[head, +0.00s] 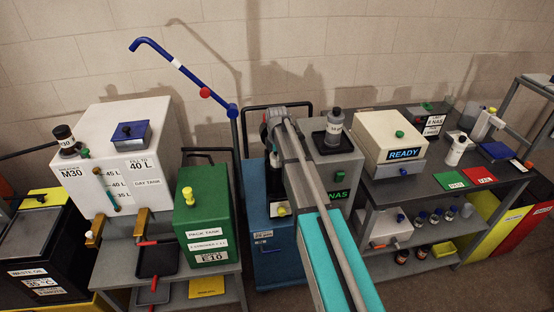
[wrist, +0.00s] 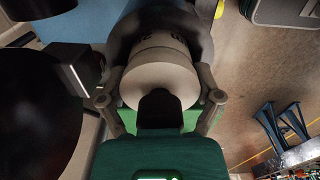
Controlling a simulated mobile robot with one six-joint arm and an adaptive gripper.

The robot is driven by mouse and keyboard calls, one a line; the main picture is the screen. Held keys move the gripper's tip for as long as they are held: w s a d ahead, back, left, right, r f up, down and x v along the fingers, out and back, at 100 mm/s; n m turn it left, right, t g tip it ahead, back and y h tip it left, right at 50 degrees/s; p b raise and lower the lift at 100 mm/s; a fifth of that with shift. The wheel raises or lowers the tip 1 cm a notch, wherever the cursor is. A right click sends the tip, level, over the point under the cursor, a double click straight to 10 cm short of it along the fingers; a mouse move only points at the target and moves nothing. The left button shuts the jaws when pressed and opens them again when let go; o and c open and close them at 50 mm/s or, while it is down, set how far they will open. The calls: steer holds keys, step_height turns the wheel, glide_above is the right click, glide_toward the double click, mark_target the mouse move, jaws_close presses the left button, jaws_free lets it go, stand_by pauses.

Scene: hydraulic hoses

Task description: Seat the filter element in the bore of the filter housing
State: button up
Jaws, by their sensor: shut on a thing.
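In the wrist view my gripper (wrist: 160,88) has one finger on each side of a pale cream cylinder, likely the filter element (wrist: 158,62), and is shut on it. A dark grey round body (wrist: 203,38) lies behind and around the far end of the cylinder. It may be the filter housing, but I cannot tell whether the cylinder is inside its bore or only in front of it. In the head view my arm reaches in from the bottom to above the blue cart (head: 257,222), and it hides the fingers and the cylinder.
A green tank (head: 203,225) and a white tank (head: 120,165) stand left of the cart. A bench (head: 405,190) with a cream READY box (head: 392,138) lies farther right.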

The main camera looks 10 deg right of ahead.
steer(key=shift+f+b, duration=0.35)
steer(key=shift+f, duration=0.05)
steer(key=o, duration=1)
steer(key=shift+o, duration=0.2)
steer(key=shift+r, duration=0.2)
step_height(320, 180, up, 9)
steer(key=p, duration=0.9)
steer(key=shift+r+p, duration=0.15)
steer(key=shift+p, duration=0.2)
steer(key=s+f+m+b, duration=0.4)
steer(key=s+m, duration=0.5)
steer(key=s, duration=0.5)
steer(key=s+f+m+b, duration=0.3)
steer(key=s+m, duration=0.6)
steer(key=s, duration=0.6)
steer(key=shift+a+f+m+b, duration=0.25)
steer(key=shift+f+m+b, duration=0.05)
steer(key=shift+f+b, duration=0.05)
